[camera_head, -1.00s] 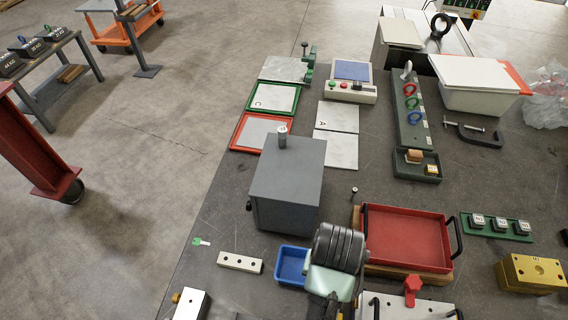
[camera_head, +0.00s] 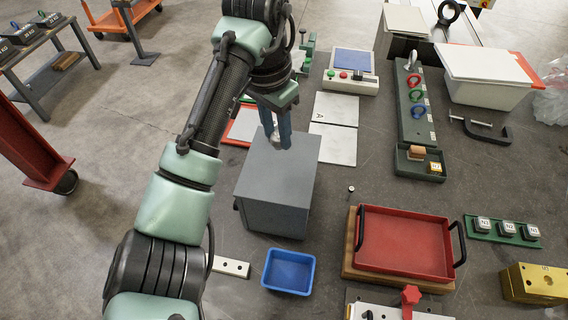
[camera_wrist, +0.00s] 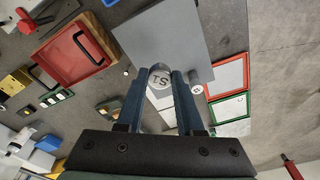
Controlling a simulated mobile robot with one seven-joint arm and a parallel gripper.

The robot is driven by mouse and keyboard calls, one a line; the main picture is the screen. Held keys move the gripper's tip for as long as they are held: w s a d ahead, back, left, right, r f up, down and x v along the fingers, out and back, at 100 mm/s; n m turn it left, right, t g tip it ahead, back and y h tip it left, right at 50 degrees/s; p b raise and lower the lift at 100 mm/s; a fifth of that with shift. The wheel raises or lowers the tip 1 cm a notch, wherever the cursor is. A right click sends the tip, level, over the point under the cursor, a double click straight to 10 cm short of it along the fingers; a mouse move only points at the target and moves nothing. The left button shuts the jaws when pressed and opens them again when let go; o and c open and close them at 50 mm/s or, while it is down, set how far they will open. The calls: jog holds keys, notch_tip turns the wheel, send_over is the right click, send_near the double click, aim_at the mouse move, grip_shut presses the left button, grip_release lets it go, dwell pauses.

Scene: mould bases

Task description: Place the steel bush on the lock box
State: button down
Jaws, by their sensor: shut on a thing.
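The lock box (camera_head: 275,185) is a grey block with a flat top, on the dark table left of the middle. It also shows in the wrist view (camera_wrist: 185,40). My gripper (camera_head: 279,143) points down over the far part of its top. In the wrist view my gripper (camera_wrist: 163,84) has its blue fingers shut on the steel bush (camera_wrist: 160,80), a grey cylinder whose round end reads "ST". A second, smaller-looking cylinder (camera_wrist: 196,89) with a marked white end shows just outside the fingers, near the box edge. I cannot tell whether the held bush touches the box.
A blue tray (camera_head: 289,287) and a red tray (camera_head: 405,270) lie in front and to the right. A small bolt (camera_head: 350,189) stands right of the box. White plates (camera_head: 333,143) and framed panels (camera_wrist: 228,110) lie behind it.

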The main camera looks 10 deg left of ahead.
jog(key=a, duration=0.2)
jog(key=b, duration=0.2)
send_over(281, 185)
jog(key=w+a, duration=0.2)
jog(key=a, duration=0.1)
jog(key=f, duration=0.4)
jog(key=shift+s+d+f, duration=0.2)
jog(key=shift+d+f, duration=0.05)
jog(key=shift+f, duration=0.15)
jog(key=shift+a+f+p, duration=0.1)
jog(key=shift+f+p, duration=0.45)
jog(key=shift+f, duration=0.05)
jog(key=shift+f+p, duration=0.35)
jog(key=shift+f, duration=1.25)
jog(key=shift+f, duration=0.1)
jog(key=c, duration=0.5)
grip_release()
jog(key=shift+c, duration=0.2)
